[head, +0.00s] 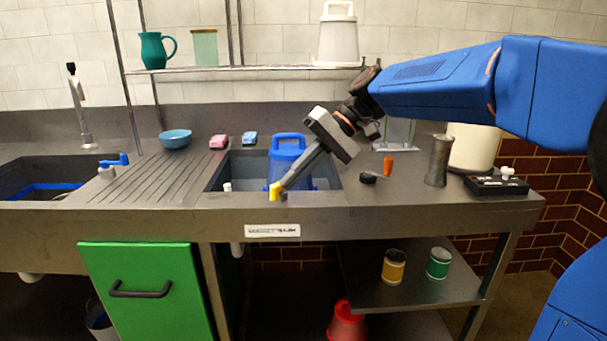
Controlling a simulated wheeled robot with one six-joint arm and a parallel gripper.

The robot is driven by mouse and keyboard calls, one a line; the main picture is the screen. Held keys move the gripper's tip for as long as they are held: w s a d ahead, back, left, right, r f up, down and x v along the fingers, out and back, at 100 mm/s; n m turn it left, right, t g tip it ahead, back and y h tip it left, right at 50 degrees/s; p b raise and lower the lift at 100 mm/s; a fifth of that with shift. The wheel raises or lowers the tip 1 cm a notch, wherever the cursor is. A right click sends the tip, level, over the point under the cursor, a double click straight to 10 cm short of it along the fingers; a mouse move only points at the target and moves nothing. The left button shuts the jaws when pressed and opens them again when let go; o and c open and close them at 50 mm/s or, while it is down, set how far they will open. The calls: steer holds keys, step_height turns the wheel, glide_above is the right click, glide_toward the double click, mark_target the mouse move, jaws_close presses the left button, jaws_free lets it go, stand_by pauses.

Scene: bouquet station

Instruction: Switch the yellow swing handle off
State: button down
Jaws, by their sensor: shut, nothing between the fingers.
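The yellow swing handle (274,190) is a small yellow piece at the front edge of the right sink basin, in the head view. My gripper (283,191) reaches down and left from my blue arm, its fingers shut with nothing between them. The fingertips are right beside the yellow handle, overlapping its right side in the picture. I cannot tell whether they touch. The handle's base is partly hidden by the fingertips, and its exact angle is hard to read.
A blue container (288,150) stands in the basin behind my gripper. A white knob (227,187) is left of the handle, and a blue-handled valve (115,161) is further left. A black disc (368,178), an orange item (388,166) and a grey vase (438,160) stand on the right counter.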

steer(key=shift+s+a+m+t, duration=0.3)
steer(key=shift+m+t, duration=0.2)
steer(key=shift+m, duration=0.2)
stand_by(0.4)
steer(key=a+m+t, duration=0.1)
steer(key=m+t, duration=0.1)
steer(key=a+m+t, duration=0.1)
steer(key=m+t, duration=0.1)
steer(key=m, duration=0.1)
steer(key=a+m+t, duration=0.1)
steer(key=m+t, duration=0.1)
steer(key=shift+s+a+h, duration=0.25)
steer(key=shift+h, duration=0.15)
steer(key=a, duration=0.1)
steer(key=w+a, duration=0.1)
steer(key=shift+w+a+m, duration=0.25)
steer(key=shift+a+m, duration=0.05)
steer(key=shift+a, duration=0.05)
steer(key=shift+w+a, duration=0.1)
stand_by(0.5)
stand_by(0.4)
